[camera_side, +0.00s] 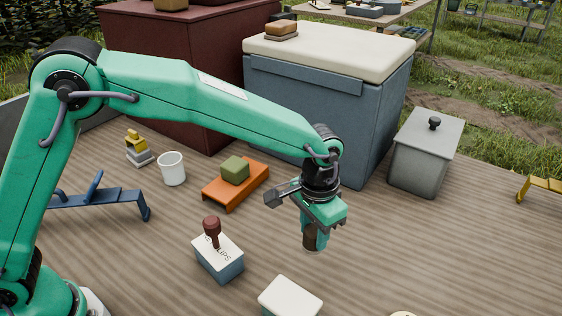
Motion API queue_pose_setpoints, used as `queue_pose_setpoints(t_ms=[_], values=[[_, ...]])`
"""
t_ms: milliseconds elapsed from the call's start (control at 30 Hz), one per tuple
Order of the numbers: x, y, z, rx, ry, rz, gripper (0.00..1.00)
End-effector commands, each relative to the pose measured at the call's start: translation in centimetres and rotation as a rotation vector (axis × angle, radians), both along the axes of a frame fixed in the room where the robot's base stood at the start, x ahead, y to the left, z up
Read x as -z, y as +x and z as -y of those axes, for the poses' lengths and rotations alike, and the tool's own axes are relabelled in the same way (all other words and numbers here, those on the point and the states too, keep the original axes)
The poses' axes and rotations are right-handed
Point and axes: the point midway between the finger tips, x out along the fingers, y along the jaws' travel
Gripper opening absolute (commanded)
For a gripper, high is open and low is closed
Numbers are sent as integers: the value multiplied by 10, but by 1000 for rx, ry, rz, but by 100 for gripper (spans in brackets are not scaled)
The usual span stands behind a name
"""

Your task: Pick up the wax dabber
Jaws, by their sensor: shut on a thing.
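My gripper (316,230) points down over the wooden table, right of the middle. It is shut on a dark brown, roughly cylindrical piece (309,241), mostly hidden by the teal jaws. This piece may be the wax dabber, but too little of it shows to be sure. Its lower end is close to the table top; I cannot tell whether it touches. A dark red knobbed tool (212,228) stands upright on a small lettered box (220,263), left of my gripper and apart from it.
An orange stand (222,196) bears a green block (235,170) behind left. A white cup (172,169) stands farther left. A grey lidded bin (424,160) and a large cooler (300,112) stand behind. A white-topped box (290,297) is at the front. The table's right is mostly clear.

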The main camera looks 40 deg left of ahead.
Motion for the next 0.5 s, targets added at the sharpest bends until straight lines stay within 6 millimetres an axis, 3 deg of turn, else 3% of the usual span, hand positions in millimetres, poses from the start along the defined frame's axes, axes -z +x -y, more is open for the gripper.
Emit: queue_pose_setpoints(t_ms=[200, 500], values=[[-21, -30, 17, 3, -1, 2, 14], [-33, -48, 27, -1, 0, -1, 14]])
